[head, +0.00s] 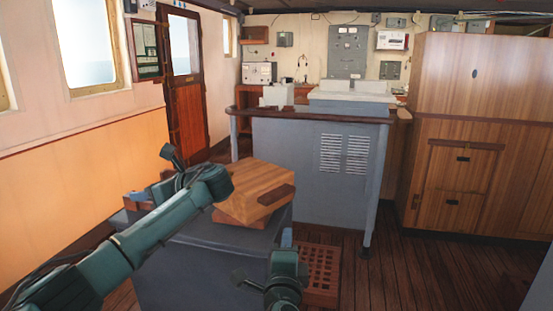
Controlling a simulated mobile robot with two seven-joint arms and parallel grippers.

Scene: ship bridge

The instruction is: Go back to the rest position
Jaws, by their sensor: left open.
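My left arm reaches in from the lower left over a grey console. At its far end a small dark part, which looks like my left gripper (171,153), sits in front of the orange wall, left of a wooden box. It holds nothing that I can see, and its fingers are too small to make out clearly. Part of my right arm shows at the bottom centre, in front of the console. My right gripper cannot be made out.
The wooden box (262,180) rests on the grey console (195,268), close to my left arm. A brown grating (321,272) lies on the floor. A grey counter (290,150) stands behind, with wooden cabinets (455,150) at right. Plank floor (400,275) at lower right is clear.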

